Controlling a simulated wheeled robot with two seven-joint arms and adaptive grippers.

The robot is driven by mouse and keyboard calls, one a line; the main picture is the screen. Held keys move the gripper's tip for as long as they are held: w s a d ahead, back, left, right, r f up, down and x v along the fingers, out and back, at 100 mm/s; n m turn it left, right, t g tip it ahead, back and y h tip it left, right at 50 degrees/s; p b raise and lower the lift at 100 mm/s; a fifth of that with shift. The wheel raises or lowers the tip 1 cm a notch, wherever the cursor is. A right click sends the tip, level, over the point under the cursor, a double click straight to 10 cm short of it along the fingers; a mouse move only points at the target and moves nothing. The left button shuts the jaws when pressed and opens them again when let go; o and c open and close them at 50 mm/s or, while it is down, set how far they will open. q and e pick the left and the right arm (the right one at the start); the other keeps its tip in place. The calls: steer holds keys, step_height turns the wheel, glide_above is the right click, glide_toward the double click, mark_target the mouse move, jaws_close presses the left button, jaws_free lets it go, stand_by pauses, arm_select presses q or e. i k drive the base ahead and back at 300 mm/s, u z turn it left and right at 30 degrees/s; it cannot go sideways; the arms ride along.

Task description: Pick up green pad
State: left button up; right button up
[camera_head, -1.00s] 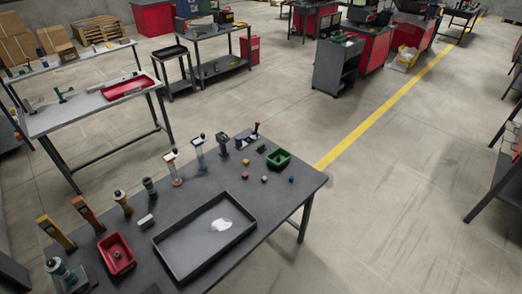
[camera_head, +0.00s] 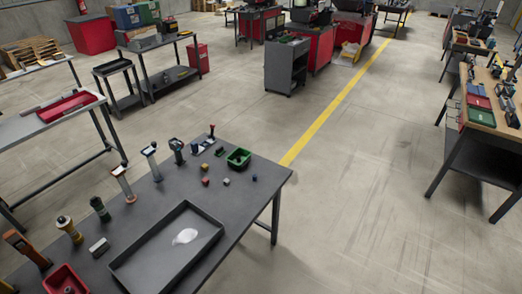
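A small green piece (camera_head: 220,152) lies on the dark grey table (camera_head: 150,196), just left of a green bin (camera_head: 238,158). It is too small to tell whether it is a pad. Small red, yellow and grey pieces lie near it, with a yellow cube (camera_head: 206,169) and a red cube (camera_head: 205,181) in front. Neither of my grippers is in view.
A dark tray (camera_head: 130,262) with a white patch lies at the table's front. Several upright tools, including a green-capped one (camera_head: 100,208), line its left side. A red bin (camera_head: 66,279) is at lower left. Open floor lies right of the table, and a wooden-topped bench (camera_head: 492,88) stands far right.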

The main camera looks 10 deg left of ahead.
mark_target(220, 151)
steer(key=z, duration=0.6)
steer(key=i, duration=2.9)
steer(key=u, duration=2.7)
